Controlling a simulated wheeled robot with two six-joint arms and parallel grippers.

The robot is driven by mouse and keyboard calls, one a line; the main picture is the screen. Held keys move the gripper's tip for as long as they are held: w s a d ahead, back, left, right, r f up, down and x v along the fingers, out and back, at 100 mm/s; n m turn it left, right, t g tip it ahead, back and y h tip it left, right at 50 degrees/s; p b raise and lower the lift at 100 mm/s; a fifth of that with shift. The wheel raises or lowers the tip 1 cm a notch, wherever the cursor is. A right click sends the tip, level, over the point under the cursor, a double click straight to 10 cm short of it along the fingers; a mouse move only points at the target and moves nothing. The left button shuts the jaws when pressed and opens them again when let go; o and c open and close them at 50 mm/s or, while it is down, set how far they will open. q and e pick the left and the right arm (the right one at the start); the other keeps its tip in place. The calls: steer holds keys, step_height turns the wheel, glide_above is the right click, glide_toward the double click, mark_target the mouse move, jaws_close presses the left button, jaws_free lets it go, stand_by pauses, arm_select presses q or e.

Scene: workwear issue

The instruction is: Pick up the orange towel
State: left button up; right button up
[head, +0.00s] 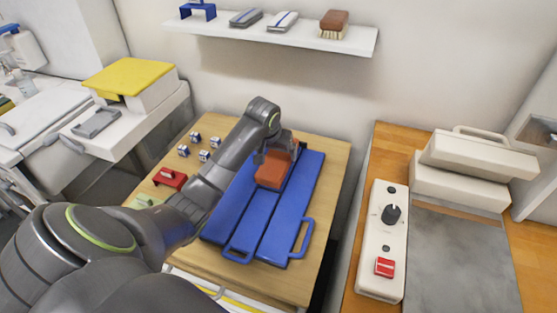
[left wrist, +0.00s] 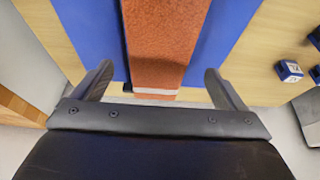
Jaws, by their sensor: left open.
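The orange towel (head: 272,170) lies folded on the blue folding board (head: 268,211) on the wooden table. In the left wrist view the towel (left wrist: 162,40) is a long orange strip with a white band at its near end. My left gripper (head: 277,150) is over the far part of the towel. In the left wrist view its two fingers (left wrist: 158,85) are apart, one on each side of the towel, with gaps between. Contact with the towel cannot be told. My right gripper is not in view.
Several small white-and-blue cubes (head: 203,156) and a red block (head: 169,178) lie on the table left of the board. A control panel (head: 382,240) and a beige press (head: 475,170) stand on the right bench. A shelf (head: 275,37) hangs on the wall behind.

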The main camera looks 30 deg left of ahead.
mark_target(278, 158)
arm_select(q)
steer(key=x, duration=0.5)
steer(key=shift+s+d, duration=0.1)
steer(key=shift+d, duration=0.05)
steer(key=c, duration=1.1)
